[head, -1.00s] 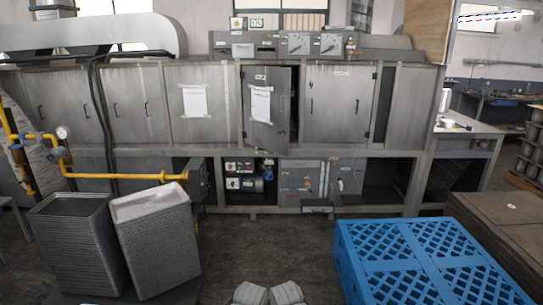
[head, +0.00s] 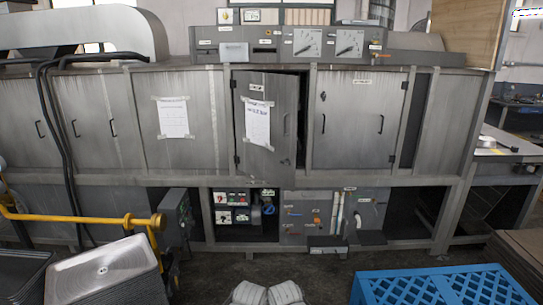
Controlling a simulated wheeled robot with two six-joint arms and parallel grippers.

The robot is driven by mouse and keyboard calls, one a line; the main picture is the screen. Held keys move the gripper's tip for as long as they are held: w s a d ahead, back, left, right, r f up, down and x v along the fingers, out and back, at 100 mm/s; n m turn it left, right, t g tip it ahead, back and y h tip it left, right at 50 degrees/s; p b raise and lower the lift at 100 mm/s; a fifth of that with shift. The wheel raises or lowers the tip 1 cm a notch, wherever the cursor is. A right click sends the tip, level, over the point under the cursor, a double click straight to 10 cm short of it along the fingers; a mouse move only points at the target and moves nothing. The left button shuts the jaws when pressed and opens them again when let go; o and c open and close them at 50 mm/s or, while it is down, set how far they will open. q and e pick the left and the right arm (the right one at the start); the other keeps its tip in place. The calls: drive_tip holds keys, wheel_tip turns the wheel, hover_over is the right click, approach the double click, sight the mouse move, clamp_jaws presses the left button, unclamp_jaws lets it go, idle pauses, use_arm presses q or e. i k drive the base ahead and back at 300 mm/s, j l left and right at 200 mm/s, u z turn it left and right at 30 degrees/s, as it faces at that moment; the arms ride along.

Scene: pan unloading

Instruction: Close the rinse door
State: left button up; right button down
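A grey metal door (head: 266,166) with a white paper sheet (head: 257,122) taped to it stands ajar in the middle of the machine's front. I take it for the rinse door, though its small label is too blurred to read. Its hinges are on the left edge and its handle (head: 286,124) is near the right edge. The right edge stands out from the frame, with a dark gap beside it. Neither gripper can be made out. Only two pale parts of my own body show at the bottom middle, well short of the door.
The closed door (head: 358,118) to the right sits flush. A blue plastic pallet (head: 440,287) lies at the lower right. Stacked trays (head: 103,268) stand at the lower left, near a yellow pipe (head: 80,219). The floor between trays and pallet is clear.

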sight(266, 104)
drive_tip(key=i, duration=1.7)
drive_tip(key=i+u, duration=0.4)
drive_tip(key=k+l, duration=0.05)
drive_tip(key=k, duration=0.05)
